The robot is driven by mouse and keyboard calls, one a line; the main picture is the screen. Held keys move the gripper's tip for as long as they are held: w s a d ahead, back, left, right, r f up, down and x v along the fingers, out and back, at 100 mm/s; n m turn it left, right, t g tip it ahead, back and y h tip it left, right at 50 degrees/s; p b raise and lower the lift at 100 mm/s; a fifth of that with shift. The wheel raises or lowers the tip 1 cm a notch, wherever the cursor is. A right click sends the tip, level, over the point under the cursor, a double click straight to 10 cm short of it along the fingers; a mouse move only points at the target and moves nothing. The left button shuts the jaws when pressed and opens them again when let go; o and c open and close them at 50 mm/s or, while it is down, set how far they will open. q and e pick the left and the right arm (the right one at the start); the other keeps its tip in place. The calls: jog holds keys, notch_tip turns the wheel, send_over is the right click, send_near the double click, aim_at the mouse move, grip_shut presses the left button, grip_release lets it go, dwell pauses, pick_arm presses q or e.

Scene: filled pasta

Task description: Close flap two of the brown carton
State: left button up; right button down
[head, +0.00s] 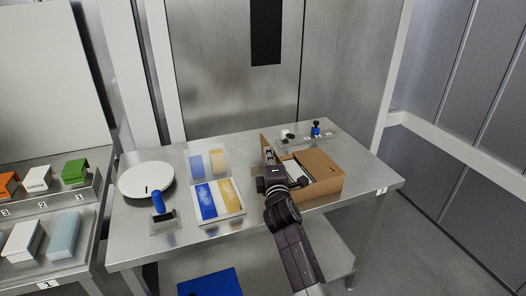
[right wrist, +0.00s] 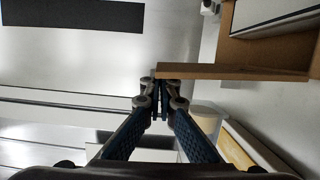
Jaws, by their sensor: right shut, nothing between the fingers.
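The brown carton (head: 326,188) sits on the right part of the steel table. A flap on its right side (head: 319,164) lies over the top. A flap at its left (head: 264,145) stands up, and a pale thing (head: 294,170) shows inside the carton. My right gripper (head: 269,154) is shut and empty beside the left side of the carton. In the right wrist view its closed fingertips (right wrist: 162,82) are at the end of a brown cardboard panel (right wrist: 235,72); I cannot tell whether they touch. My left gripper is out of view.
A white round disc (head: 146,181), a blue-handled tool (head: 159,205) and a blue and yellow booklet-like case (head: 218,199) lie left of the carton. A small rack with a blue-topped item (head: 316,129) stands behind it. Shelves with boxes (head: 75,172) are at far left.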

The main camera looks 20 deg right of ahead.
jog(key=d+f+m+y+p, duration=0.1)
jog(key=d+m+p, duration=0.1)
jog(key=d+m, duration=0.2)
jog(key=d+f+m+g+y+p, duration=0.1)
jog(key=d+f+m+p, duration=0.1)
jog(key=d+m, duration=0.2)
jog(key=d+f+m+g+p, duration=0.1)
jog(key=d+m+p, duration=0.1)
jog(key=d+m, duration=0.1)
jog(key=shift+w+d+f+m+y+p, duration=0.1)
jog(key=shift+d+f+m+y+p, duration=0.1)
jog(key=shift+d, duration=0.15)
jog(key=shift+w+d+f+m+y+p, duration=0.1)
jog(key=shift+d+m+y+p, duration=0.1)
jog(key=shift+d, duration=0.15)
jog(key=shift+d+f+m+g+b, duration=0.3)
jog(key=shift+d+f+m+b, duration=0.2)
jog(key=shift+f+m+b, duration=0.35)
jog(key=shift+d+f+y+b, duration=0.2)
jog(key=shift+f+y+b, duration=0.25)
jog(key=shift+f, duration=0.1)
